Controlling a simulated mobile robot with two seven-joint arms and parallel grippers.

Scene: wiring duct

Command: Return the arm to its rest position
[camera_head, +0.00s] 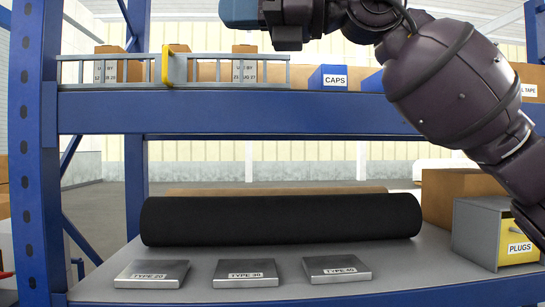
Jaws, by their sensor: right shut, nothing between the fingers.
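My right arm comes in from the right and crosses the top of the view in front of the upper shelf. My right gripper (240,13) is at the top edge, partly cut off by the frame. It is shut, and I see nothing held in it. It is above and in front of the upper shelf, apart from the things there. A grey slotted duct (120,70) lies along the upper shelf below it, with a yellow clip (166,66) upright on it. My left gripper is not in view.
A blue CAPS bin (328,79) stands on the upper shelf (220,113). Below, a black roll (280,219) lies behind three labelled metal plates (245,273). A PLUGS drawer box (480,232) stands at right, partly behind my arm. A blue post (33,150) rises at left.

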